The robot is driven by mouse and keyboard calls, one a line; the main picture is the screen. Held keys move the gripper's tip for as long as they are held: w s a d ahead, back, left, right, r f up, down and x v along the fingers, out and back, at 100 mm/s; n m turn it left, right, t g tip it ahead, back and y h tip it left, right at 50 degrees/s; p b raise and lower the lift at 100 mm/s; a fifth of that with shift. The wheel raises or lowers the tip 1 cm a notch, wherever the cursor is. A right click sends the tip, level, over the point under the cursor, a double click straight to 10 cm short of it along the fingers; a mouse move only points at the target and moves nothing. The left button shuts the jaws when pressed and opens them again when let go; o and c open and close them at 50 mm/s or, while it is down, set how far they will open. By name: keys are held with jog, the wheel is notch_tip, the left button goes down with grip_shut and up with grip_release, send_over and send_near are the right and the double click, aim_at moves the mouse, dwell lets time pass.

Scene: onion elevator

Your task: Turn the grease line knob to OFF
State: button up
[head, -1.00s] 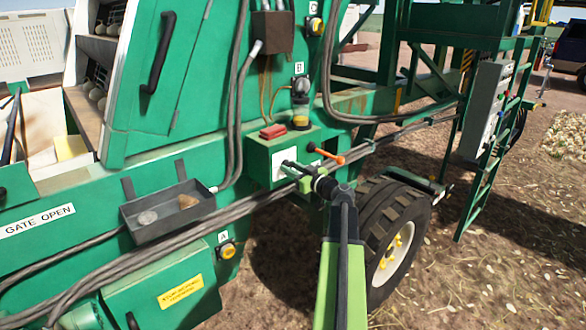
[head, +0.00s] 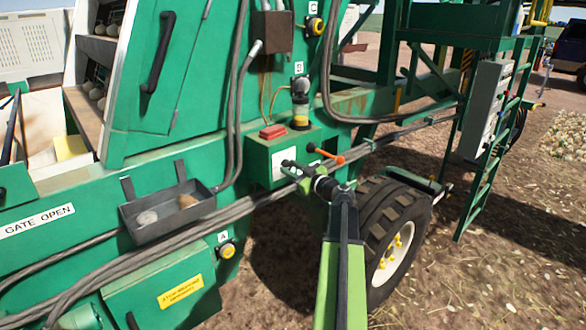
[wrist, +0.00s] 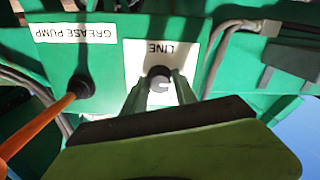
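The grease line knob (wrist: 158,72) is a small dark round knob with a pale patch below it, on a white plate marked LINE (wrist: 160,49) that appears upside down in the wrist view. My gripper (wrist: 161,86) points at it, its two green fingers apart, one on each side of the knob. I cannot tell whether they touch it. In the head view, my gripper (head: 291,168) is at the front of the green control box (head: 258,152), in front of its white plate. The knob's setting cannot be read.
An orange-handled lever (head: 327,154) sticks out close beside my gripper, by the GREASE PUMP label (wrist: 63,35). A red button (head: 272,132) sits on top of the box. Hoses run along the machine at left. A large tyre (head: 395,215) stands below right.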

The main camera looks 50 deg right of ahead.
jog(key=shift+o, duration=1.4)
jog(key=shift+s, duration=0.1)
jog(key=s+a, duration=0.1)
jog(key=s, duration=1.6)
jog(key=shift+s, duration=0.15)
jog(key=shift+a, duration=0.1)
